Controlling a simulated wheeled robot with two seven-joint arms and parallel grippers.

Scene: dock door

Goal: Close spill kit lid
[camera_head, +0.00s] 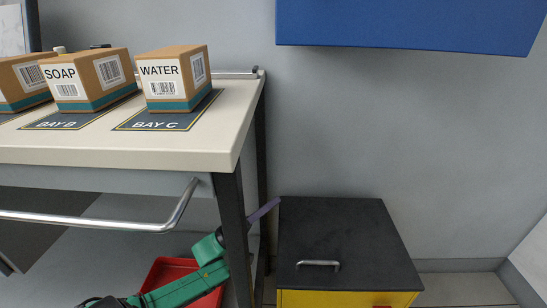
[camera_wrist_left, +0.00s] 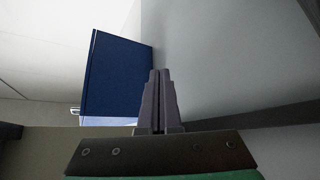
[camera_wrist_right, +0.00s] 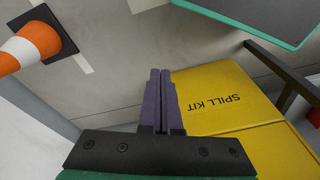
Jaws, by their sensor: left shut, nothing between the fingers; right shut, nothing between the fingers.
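The spill kit is a yellow box (camera_head: 345,299) with a dark lid (camera_head: 345,232) on the floor right of the table. The lid looks flat on top of the box, with a metal handle (camera_head: 318,264) near its front edge; I cannot see whether a small gap remains. My left gripper (camera_head: 265,209) is shut and empty by the lid's back left corner, partly behind the table leg. Its fingers also show in the left wrist view (camera_wrist_left: 158,100). My right gripper (camera_wrist_right: 160,100) is shut and empty, with the yellow box (camera_wrist_right: 225,105) marked SPILL KIT beyond it.
A table (camera_head: 200,152) with a metal rail (camera_head: 100,222) and dark leg (camera_head: 233,235) stands at left, carrying several cartons. A red bin (camera_head: 168,270) is under it. A blue cabinet (camera_head: 410,20) hangs above the kit. An orange cone (camera_wrist_right: 30,48) stands on the floor.

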